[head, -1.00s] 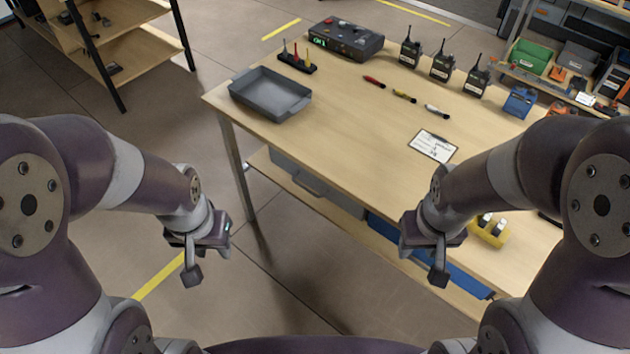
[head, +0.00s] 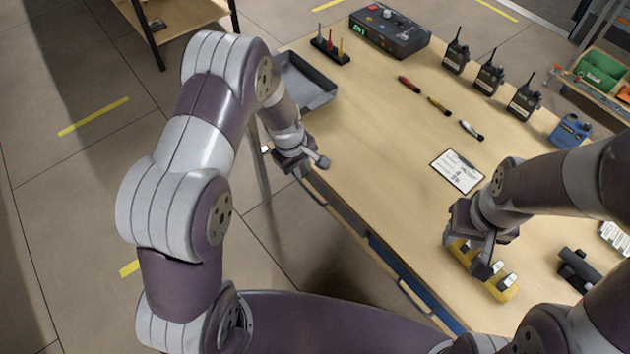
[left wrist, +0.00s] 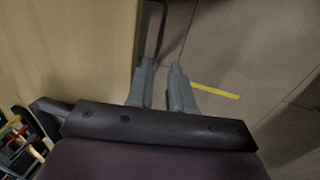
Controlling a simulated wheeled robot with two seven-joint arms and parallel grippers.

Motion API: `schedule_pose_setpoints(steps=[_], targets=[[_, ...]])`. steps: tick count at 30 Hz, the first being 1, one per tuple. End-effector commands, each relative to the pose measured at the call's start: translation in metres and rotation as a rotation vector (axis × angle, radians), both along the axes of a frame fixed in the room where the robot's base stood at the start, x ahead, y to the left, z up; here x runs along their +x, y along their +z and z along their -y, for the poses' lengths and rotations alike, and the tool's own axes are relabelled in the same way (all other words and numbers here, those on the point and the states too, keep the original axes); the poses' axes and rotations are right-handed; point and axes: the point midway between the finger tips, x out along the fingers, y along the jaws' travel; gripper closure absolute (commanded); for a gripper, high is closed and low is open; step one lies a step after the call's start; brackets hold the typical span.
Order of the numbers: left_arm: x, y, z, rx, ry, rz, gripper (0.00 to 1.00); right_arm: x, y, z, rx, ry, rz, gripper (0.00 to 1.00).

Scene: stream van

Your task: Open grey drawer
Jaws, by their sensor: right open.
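The grey drawer (head: 346,214) sits under the front edge of the wooden table, left of the blue drawer; only a narrow strip of its front shows, and it looks closed. My left gripper (head: 297,163) is open and empty at the table's front left edge, near the drawer's left end. In the left wrist view its two fingers (left wrist: 160,85) are apart, pointing toward a dark bar beside the table edge, which looks like the drawer handle (left wrist: 159,40). I cannot tell whether they touch it. My right gripper (head: 485,262) is open above the table's near right part.
The blue drawer (head: 408,285) is to the right under the table. A grey tray (head: 305,85) lies at the table's left end. A yellow holder (head: 498,290) is below my right gripper. Floor left of the table is clear.

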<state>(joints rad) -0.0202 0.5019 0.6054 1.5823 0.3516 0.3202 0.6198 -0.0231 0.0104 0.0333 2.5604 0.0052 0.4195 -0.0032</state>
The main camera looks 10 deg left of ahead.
Motion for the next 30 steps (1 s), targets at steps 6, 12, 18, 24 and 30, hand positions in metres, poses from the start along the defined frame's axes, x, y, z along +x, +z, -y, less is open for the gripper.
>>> schedule_pose_setpoints(steps=[6, 12, 18, 24, 30], targets=[[0.006, -0.055, 0.006, 0.001, -0.004, -0.005, 0.79, 0.000, -0.002, 0.000, 0.000, 0.000, 0.000, 0.57], [0.013, -0.094, 0.011, 0.001, -0.005, -0.002, 0.79, 0.000, -0.002, 0.000, 0.000, 0.000, 0.000, 0.57], [0.016, -0.110, 0.013, 0.001, -0.005, 0.000, 0.79, 0.000, -0.002, 0.000, 0.000, 0.000, 0.000, 0.57], [0.016, -0.113, 0.013, 0.001, -0.006, 0.000, 0.79, 0.000, -0.003, 0.000, 0.000, 0.000, 0.000, 0.57], [0.016, -0.112, 0.013, 0.001, -0.006, 0.000, 1.00, 0.000, -0.003, 0.000, 0.000, 0.000, 0.000, 0.57]])
